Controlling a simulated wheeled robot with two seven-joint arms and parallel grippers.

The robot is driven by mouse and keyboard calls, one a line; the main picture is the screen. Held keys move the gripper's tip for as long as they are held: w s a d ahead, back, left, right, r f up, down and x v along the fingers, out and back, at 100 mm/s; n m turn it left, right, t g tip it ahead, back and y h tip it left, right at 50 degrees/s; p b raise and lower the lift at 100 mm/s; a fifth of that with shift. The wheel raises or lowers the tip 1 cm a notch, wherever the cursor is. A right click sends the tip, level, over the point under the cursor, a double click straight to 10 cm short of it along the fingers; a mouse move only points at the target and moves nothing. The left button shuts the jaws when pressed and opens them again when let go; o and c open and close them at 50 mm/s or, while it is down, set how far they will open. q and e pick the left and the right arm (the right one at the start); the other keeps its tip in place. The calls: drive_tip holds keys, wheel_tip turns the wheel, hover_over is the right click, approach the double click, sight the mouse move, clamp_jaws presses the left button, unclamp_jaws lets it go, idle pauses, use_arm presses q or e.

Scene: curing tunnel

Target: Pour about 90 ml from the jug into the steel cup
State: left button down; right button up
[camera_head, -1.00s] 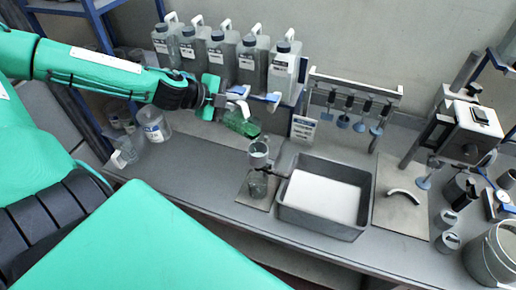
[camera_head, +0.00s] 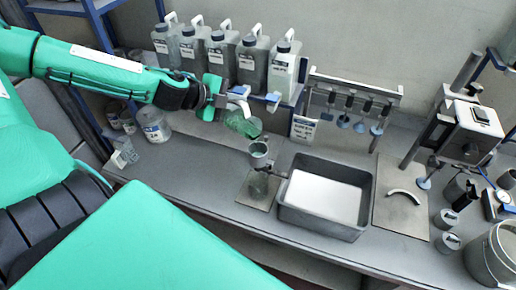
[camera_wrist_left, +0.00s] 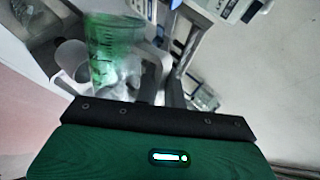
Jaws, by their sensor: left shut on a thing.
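The jug (camera_head: 241,123) is clear with green liquid in it. My left gripper (camera_head: 222,103) is shut on its handle and holds it tilted above the bench, its mouth to the lower right. The jug also shows in the left wrist view (camera_wrist_left: 115,40), with dark marks on its wall. The steel cup (camera_head: 259,157) is upright in a holder, just below and right of the jug's mouth. Its inside looks greenish; the level is too small to read. I cannot make out a stream. My right gripper is not in view.
A grey tray (camera_head: 323,228) with a white bottom stands right of the cup. Several canisters (camera_head: 252,62) line the back. A clear jar (camera_head: 154,126) stands to the left. A rack with hanging blue-ended tools (camera_head: 351,92) is behind the tray. The bench's front left is clear.

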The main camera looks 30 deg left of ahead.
use_arm(q)
drive_tip(key=shift+s+d+r+m+y+b, duration=0.15)
drive_tip(key=shift+d+r+y+b, duration=0.1)
drive_tip(key=shift+d, duration=0.15)
drive_tip(key=shift+s+d+r+m+y+b, duration=0.1)
drive_tip(key=shift+d+m+y+b, duration=0.1)
drive_tip(key=shift+d, duration=0.2)
idle(0.7)
drive_tip(key=shift+w+a+f+n+h+p, duration=0.1)
drive_tip(key=shift+w+a+n+h+p, duration=0.2)
drive_tip(key=shift+a+p, duration=0.25)
drive_tip(key=shift+w+a+f+n+h+p, duration=0.15)
drive_tip(key=shift+a+n+h+p, duration=0.1)
drive_tip(key=shift+a+p, duration=0.3)
drive_tip(key=shift+w+a+f+n+h, duration=0.1)
drive_tip(key=shift+a+f+n+h, duration=0.2)
drive_tip(key=shift+a+f, duration=0.25)
drive_tip(key=shift+a+f+h+b, duration=0.3)
drive_tip(key=shift+a+f, duration=0.05)
drive_tip(key=shift+w+a+f+n+h+b, duration=0.2)
drive_tip(key=shift+f+n+h+b, duration=0.25)
drive_tip(key=shift+f, duration=0.25)
drive_tip(key=shift+w+a+f+n+h+b, duration=0.1)
drive_tip(key=shift+a+f+n+h+b, duration=0.45)
drive_tip(key=shift+f+b, duration=0.25)
drive_tip(key=shift+w+a+f+n+h+b, duration=0.1)
drive_tip(key=shift+a+f+n+h+b, duration=0.35)
drive_tip(key=shift+f+b, duration=0.25)
